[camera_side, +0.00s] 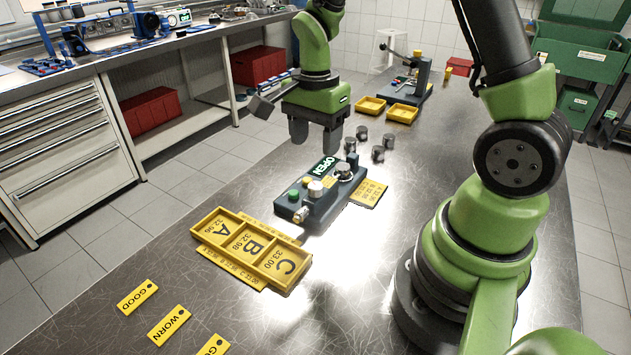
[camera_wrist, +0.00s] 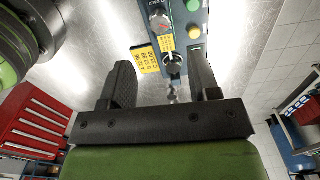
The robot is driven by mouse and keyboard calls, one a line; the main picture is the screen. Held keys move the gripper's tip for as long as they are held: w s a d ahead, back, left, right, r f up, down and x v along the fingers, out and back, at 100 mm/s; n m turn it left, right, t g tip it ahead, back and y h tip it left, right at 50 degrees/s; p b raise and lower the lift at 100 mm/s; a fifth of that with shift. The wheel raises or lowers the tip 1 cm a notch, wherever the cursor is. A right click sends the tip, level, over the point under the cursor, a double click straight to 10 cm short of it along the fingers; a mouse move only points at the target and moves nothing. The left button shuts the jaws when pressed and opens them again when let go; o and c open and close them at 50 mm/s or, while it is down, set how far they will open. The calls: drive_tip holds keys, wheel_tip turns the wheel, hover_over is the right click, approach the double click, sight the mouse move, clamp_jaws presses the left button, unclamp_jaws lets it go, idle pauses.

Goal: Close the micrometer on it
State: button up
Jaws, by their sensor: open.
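The micrometer (camera_side: 298,207) is a dark blue-grey bench unit whose lit green display reads OPEN. It carries a green button, a pale knob (camera_side: 315,188) and a round metal piece (camera_side: 344,170) at its far end; I cannot tell whether that piece is the part being measured. My gripper (camera_side: 315,143) is open, pointing down above and behind the unit's far end. In the wrist view the micrometer (camera_wrist: 190,48) lies at the top, with a red-marked knob (camera_wrist: 160,20).
Several dark cylinders (camera_side: 378,153) stand right of my gripper. A yellow A, B, C tray (camera_side: 222,209) lies in front of the micrometer, with GOOD and WORN labels (camera_side: 168,325) nearer. Yellow bins (camera_side: 403,113) and another fixture (camera_side: 421,80) stand behind.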

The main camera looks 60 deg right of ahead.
sight(316, 185)
wheel_tip(316, 185, down, 10)
drive_tip(key=shift+r, duration=0.2)
drive_tip(key=c, duration=0.9)
